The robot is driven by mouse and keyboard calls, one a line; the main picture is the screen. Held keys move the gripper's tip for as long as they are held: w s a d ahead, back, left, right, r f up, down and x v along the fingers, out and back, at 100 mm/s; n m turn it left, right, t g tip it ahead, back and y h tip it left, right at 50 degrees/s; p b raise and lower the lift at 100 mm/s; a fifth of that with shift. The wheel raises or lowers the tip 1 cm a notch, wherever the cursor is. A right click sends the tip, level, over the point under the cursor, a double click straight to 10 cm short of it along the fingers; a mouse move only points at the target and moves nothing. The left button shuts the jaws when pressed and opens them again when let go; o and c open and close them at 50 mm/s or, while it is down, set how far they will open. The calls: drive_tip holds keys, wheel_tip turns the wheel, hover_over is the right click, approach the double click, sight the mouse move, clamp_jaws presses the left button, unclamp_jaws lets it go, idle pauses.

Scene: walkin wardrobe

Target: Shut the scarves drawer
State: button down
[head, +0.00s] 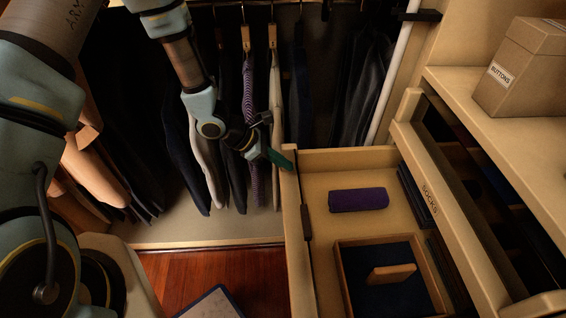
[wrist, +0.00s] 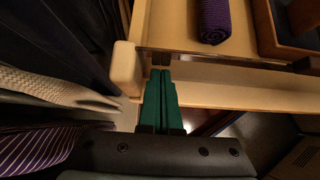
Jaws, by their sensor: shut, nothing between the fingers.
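A light wood drawer stands pulled out at the centre right of the head view, and its front panel (head: 297,240) faces left with a dark handle on it. I take it for the scarves drawer, though no label on it is readable. A rolled purple scarf (head: 358,199) lies inside; it also shows in the wrist view (wrist: 214,18). My gripper (head: 285,162) has green fingers, shut and empty, at the far end of the front panel. In the wrist view the fingertips (wrist: 161,74) overlap the panel's edge; I cannot tell whether they touch.
A wooden tray (head: 341,272) with a wooden-handled item sits in the drawer. A socks drawer (head: 430,200) is partly open above, to the right. A buttons box (head: 520,70) rests on the shelf. Hanging clothes (head: 205,130) crowd close behind my arm. Red-brown floor lies left of the drawer.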

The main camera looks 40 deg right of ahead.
sight(400, 162)
drive_tip(key=s+d+b, duration=0.2)
drive_tip(key=s+d, duration=0.1)
drive_tip(key=d, duration=0.1)
drive_tip(key=s+d+b, duration=0.2)
drive_tip(key=s+d, duration=0.1)
drive_tip(key=d, duration=0.1)
drive_tip(key=s+d+b, duration=0.2)
drive_tip(key=s+d, duration=0.1)
drive_tip(key=d, duration=0.1)
drive_tip(key=shift+d+f+b, duration=0.15)
drive_tip(key=shift+b, duration=0.25)
drive_tip(key=s+d, duration=0.3)
drive_tip(key=d, duration=0.1)
drive_tip(key=s+d+p, duration=0.1)
drive_tip(key=s+d, duration=0.1)
drive_tip(key=d, duration=0.2)
drive_tip(key=s+d+p, duration=0.1)
drive_tip(key=s+d, duration=0.2)
drive_tip(key=d, duration=0.1)
drive_tip(key=shift+s+d+r, duration=0.1)
drive_tip(key=shift+s+r, duration=0.2)
drive_tip(key=shift+s+d, duration=0.1)
drive_tip(key=shift+s+r, duration=0.1)
drive_tip(key=shift+s, duration=0.05)
